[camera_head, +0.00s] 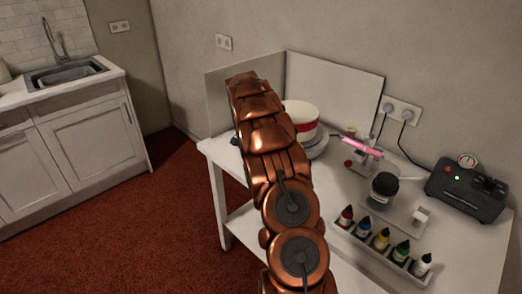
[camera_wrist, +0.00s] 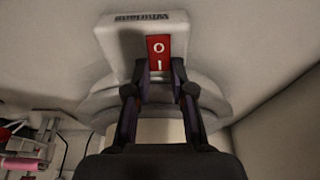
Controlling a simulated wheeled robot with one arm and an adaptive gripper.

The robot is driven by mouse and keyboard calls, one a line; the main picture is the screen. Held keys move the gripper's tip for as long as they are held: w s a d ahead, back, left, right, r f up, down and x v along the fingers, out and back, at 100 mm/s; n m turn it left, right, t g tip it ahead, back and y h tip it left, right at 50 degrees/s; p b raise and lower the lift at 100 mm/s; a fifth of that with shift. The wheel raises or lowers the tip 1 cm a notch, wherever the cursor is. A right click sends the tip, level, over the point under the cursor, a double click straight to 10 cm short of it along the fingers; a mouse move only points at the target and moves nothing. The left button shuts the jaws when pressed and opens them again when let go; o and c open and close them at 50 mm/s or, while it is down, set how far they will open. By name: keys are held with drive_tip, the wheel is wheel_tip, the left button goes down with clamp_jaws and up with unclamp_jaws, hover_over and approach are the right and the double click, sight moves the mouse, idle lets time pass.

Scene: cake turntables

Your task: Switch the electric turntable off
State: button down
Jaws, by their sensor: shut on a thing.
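The electric turntable stands on the white table in the head view, its grey edge (camera_head: 318,146) showing right of my arm. A white cake with a red band (camera_head: 304,122) sits on it, partly hidden by my arm. In the wrist view the turntable's pale housing (camera_wrist: 120,45) carries a red rocker switch (camera_wrist: 158,48) marked O and I. The fingertips hide part of that end. My arm hides the gripper in the head view.
On the table (camera_head: 470,240) are a rack of several colour bottles (camera_head: 381,240), a dark-lidded jar (camera_head: 384,188), a pink tool (camera_head: 361,147) and a black compressor (camera_head: 466,190) with cables to wall sockets (camera_head: 401,110). A white panel (camera_head: 335,90) stands behind the turntable.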

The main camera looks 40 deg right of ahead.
drive_tip(key=c, duration=1)
unclamp_jaws()
drive_tip(key=shift+r, duration=0.1)
drive_tip(key=v, duration=1.1)
drive_tip(key=shift+r, duration=0.4)
drive_tip(key=shift+a, duration=0.15)
